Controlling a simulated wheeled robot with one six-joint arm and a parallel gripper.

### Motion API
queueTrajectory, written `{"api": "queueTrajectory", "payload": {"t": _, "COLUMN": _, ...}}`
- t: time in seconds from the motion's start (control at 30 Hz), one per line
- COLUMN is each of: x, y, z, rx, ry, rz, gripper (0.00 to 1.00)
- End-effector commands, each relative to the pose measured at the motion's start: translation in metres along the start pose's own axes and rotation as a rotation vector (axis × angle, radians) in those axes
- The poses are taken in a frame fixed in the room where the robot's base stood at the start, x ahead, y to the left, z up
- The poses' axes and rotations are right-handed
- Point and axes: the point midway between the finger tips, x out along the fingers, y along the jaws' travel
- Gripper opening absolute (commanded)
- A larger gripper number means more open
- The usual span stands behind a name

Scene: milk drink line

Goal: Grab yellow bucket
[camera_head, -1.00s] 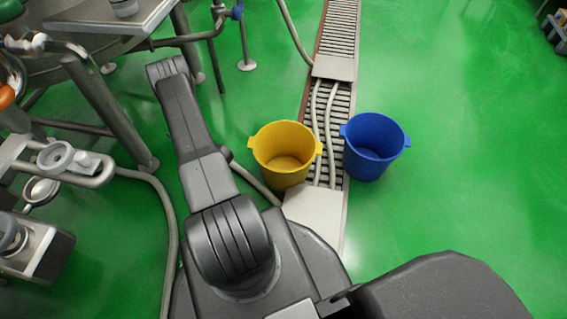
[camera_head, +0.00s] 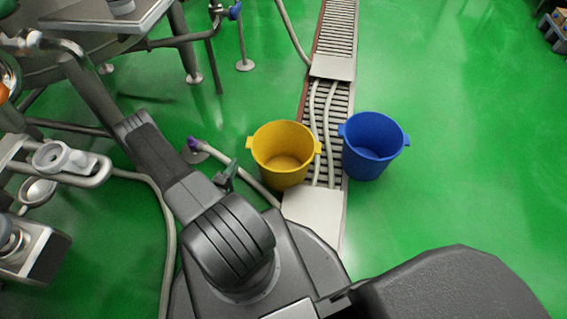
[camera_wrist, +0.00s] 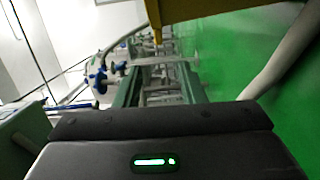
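The yellow bucket (camera_head: 283,158) stands upright and empty on the floor, overlapping the left edge of the drain channel. It has a side lug on the left and right of its rim. My gripper (camera_head: 229,174) shows as a small green part just left of the bucket, mostly hidden behind my arm. In the wrist view its two green fingers (camera_wrist: 159,86) are apart with nothing held between them. Part of the yellow bucket (camera_wrist: 205,12) crosses the top of that view. I cannot tell whether the gripper touches the bucket.
A blue bucket (camera_head: 371,148) stands close on the right of the yellow one. The drain channel (camera_head: 334,45) runs behind with hoses lying on it. Steel machinery (camera_head: 85,95) fills the left side. A purple-topped fitting (camera_head: 194,146) stands near my arm. Green floor (camera_head: 470,150) is clear on the right.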

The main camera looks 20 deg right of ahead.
Motion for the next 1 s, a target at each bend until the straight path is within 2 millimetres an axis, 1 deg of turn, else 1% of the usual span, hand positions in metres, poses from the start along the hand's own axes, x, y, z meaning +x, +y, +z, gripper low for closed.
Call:
{"api": "queueTrajectory", "payload": {"t": 0.07, "x": -0.001, "y": -0.001, "z": 0.004, "rx": -0.025, "ry": -0.022, "rz": 0.002, "gripper": 0.36}}
{"api": "queueTrajectory", "payload": {"t": 0.17, "x": 0.007, "y": -0.002, "z": 0.007, "rx": -0.034, "ry": -0.034, "rz": 0.003, "gripper": 0.36}}
{"api": "queueTrajectory", "payload": {"t": 0.5, "x": 0.066, "y": -0.002, "z": 0.008, "rx": -0.031, "ry": -0.033, "rz": 0.004, "gripper": 0.36}}
{"api": "queueTrajectory", "payload": {"t": 0.6, "x": 0.077, "y": -0.002, "z": 0.008, "rx": -0.032, "ry": -0.031, "rz": 0.003, "gripper": 0.36}}
{"api": "queueTrajectory", "payload": {"t": 0.87, "x": 0.091, "y": -0.001, "z": 0.008, "rx": -0.031, "ry": -0.03, "rz": 0.004, "gripper": 0.36}}
{"api": "queueTrajectory", "payload": {"t": 1.0, "x": 0.111, "y": -0.002, "z": 0.008, "rx": -0.03, "ry": -0.032, "rz": 0.004, "gripper": 0.36}}
